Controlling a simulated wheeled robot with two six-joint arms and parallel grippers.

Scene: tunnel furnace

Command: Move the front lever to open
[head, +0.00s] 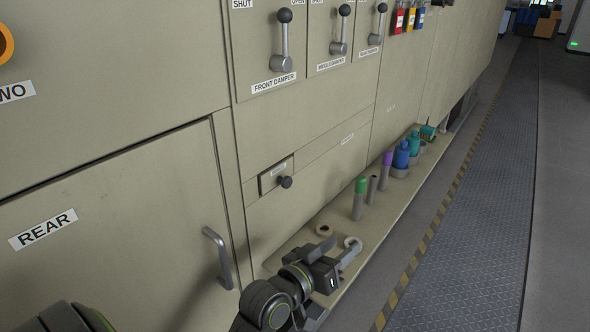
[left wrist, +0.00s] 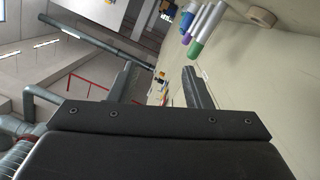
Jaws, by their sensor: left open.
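The front lever (head: 283,42) is a grey metal handle with a black ball knob, above the "FRONT DAMPER" label on the beige furnace panel. It stands roughly upright, knob at the top. A "SHUT" label is at its upper left. My left gripper (head: 341,253) is low in the head view, near the ledge, well below the lever and apart from it. It is open and empty. Its two spread fingers also show in the left wrist view (left wrist: 160,88), where I cannot make out the front lever. My right gripper is not in view.
The middle damper lever (head: 341,32) and another lever (head: 377,26) stand to the right. Coloured cylinders, including a green-topped one (head: 360,198), line the ledge. The walkway (head: 470,220) is clear.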

